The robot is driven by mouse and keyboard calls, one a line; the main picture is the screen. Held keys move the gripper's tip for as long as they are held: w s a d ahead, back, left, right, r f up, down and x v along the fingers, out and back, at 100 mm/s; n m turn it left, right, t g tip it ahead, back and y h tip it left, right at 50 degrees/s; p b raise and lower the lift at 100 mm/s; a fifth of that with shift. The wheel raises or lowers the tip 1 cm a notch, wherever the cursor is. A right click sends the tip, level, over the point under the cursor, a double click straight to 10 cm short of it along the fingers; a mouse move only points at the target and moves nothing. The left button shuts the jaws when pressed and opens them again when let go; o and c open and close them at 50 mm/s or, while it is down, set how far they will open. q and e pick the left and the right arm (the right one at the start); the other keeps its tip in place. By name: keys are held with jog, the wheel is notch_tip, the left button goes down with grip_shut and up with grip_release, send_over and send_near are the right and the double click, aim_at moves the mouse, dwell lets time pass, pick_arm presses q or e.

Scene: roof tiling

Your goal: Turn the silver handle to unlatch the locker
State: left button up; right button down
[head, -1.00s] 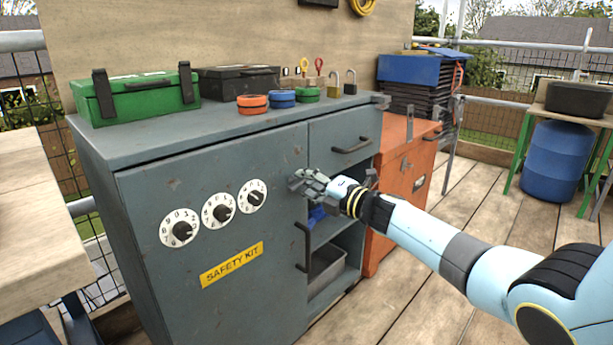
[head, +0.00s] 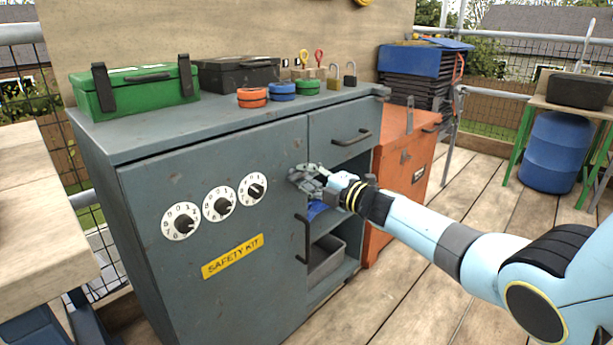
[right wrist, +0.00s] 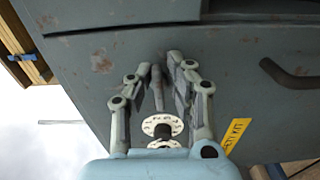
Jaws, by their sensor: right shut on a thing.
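The grey locker (head: 160,275) stands in front of me, its door with three white dials (head: 222,204) and a yellow SAFETY KIT label (head: 232,257). My right gripper (head: 300,176) is at the upper right part of this door. In the right wrist view, the silver handle (right wrist: 157,88) is a short grey bar between the two fingers of my right gripper (right wrist: 166,72). The fingers are shut on it. In the head view the gripper hides the handle. The door looks closed. My left gripper is not in view.
A black pull (head: 303,240) is on the door's right edge, beside open shelves with a grey bin (head: 326,258). A drawer (head: 345,133) is above them. A green toolbox (head: 135,92) and several small items sit on top. An orange cabinet (head: 405,170) stands to the right.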

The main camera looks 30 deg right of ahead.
jog(key=c, duration=1.5)
grip_release()
jog(key=shift+r, duration=0.3)
jog(key=shift+o, duration=0.5)
jog(key=shift+f, duration=0.1)
jog(key=v, duration=1.2)
